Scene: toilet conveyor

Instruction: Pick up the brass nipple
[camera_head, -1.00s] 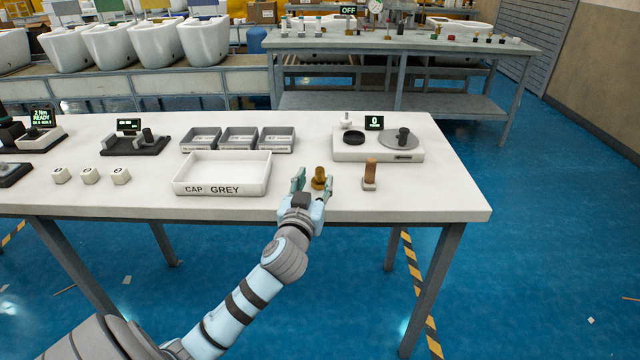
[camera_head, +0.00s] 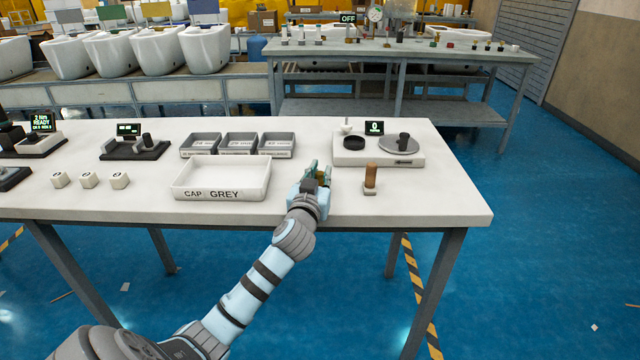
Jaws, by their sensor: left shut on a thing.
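The brass nipple (camera_head: 320,175) is mostly hidden behind my left gripper's fingers and wrist. Only a small part of it shows between the fingers. My left gripper (camera_head: 318,173) is shut on it, just above the white table (camera_head: 420,203), between the CAP GREY tray and the brown-handled tool. I cannot tell whether the nipple is clear of the table top. My right gripper is not in view.
A white CAP GREY tray (camera_head: 222,181) is to the left. A tool with a brown upright handle (camera_head: 371,177) stands close on the right. Three small grey bins (camera_head: 240,145) and a white device with a round plate (camera_head: 378,151) are behind. The table's right front is clear.

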